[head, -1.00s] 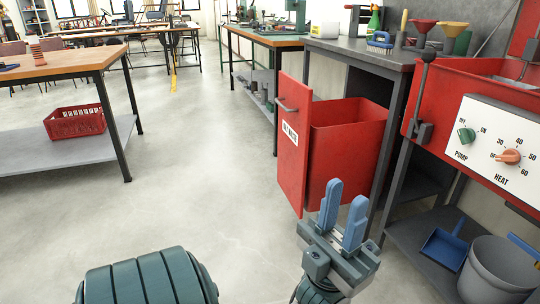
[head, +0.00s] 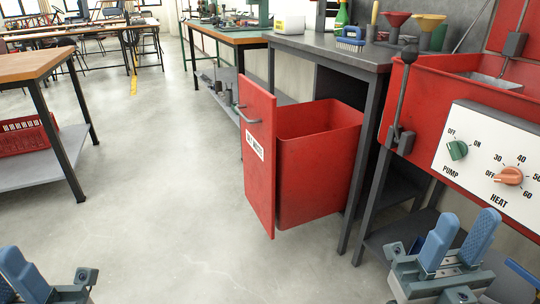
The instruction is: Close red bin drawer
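The red bin drawer (head: 322,165) is pulled out from under the grey bench. Its front panel (head: 260,185) faces left, with a grey handle (head: 238,114) near the top and a white label below. The bin's top is open and it looks empty as far as I can see. My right gripper (head: 468,226) is at the lower right, to the right of the drawer and apart from it. Its two blue fingers stand up with a gap between them and nothing held. My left gripper (head: 18,272) is at the bottom left corner, partly cut off, far from the drawer.
The grey bench (head: 340,54) carries a brush, funnels and bottles. A red heated tank with a control panel (head: 492,160) stands at the right, above my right gripper. A wooden-topped table (head: 35,66) with a red crate (head: 27,137) stands left. The floor before the drawer is clear.

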